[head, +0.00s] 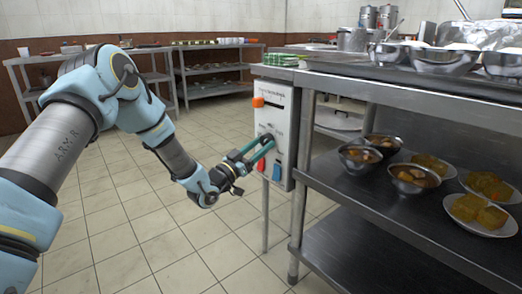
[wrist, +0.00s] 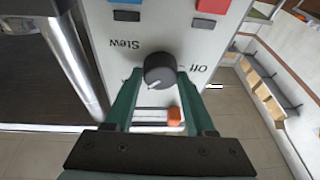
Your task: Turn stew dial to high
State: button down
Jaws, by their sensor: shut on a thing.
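The stew dial (wrist: 160,70) is a round dark knob on a white control panel (head: 262,117). In the wrist view the word "Stew" is printed to its left and "Off" to its right, both turned over. My gripper (head: 268,142) reaches the panel front; its green fingers (wrist: 160,84) stand on either side of the dial and are shut on it. I cannot tell exactly which mark the dial points to. In the head view my fingers hide the dial.
An orange lever (head: 258,102) juts from the panel above my gripper. Red (head: 261,165) and blue (head: 276,170) parts sit below it. A steel table (head: 420,98) with bowls and plates on its lower shelf (head: 370,215) stands close right. Tiled floor (head: 130,245) is clear.

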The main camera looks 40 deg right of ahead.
jog(key=shift+m, duration=0.4)
jog(key=shift+c, duration=1.2)
grip_release()
jog(key=p+v, duration=0.1)
jog(key=v, duration=0.9)
jog(key=shift+a+p, duration=0.35)
jog(key=shift+w+f, duration=0.15)
